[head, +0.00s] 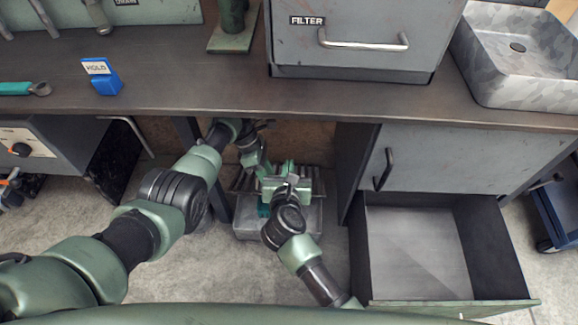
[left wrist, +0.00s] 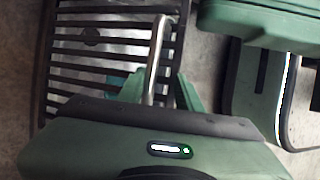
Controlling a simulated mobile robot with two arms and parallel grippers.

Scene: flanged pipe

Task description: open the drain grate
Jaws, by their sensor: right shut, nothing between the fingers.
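The dark slatted drain grate (left wrist: 82,62) fills the upper left of the left wrist view. In the head view its slats (head: 238,181) show under the bench, largely hidden by my arms. A metal bar handle (left wrist: 157,62) runs over the grate between the green fingers of my left gripper (left wrist: 158,92); whether they press on it is unclear. In the head view my left gripper (head: 250,158) is small and partly hidden beside the grate. My right gripper (head: 287,175) is shut and empty, over the grate's near side.
A grey block-like base (head: 246,224) stands below the grate. To the right an open, empty drawer (head: 415,245) juts out. The bench top (head: 190,75) overhangs, carrying a filter cabinet (head: 360,55), a blue HOLD block (head: 106,84) and a grey sink (head: 515,65). Bench legs flank the opening.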

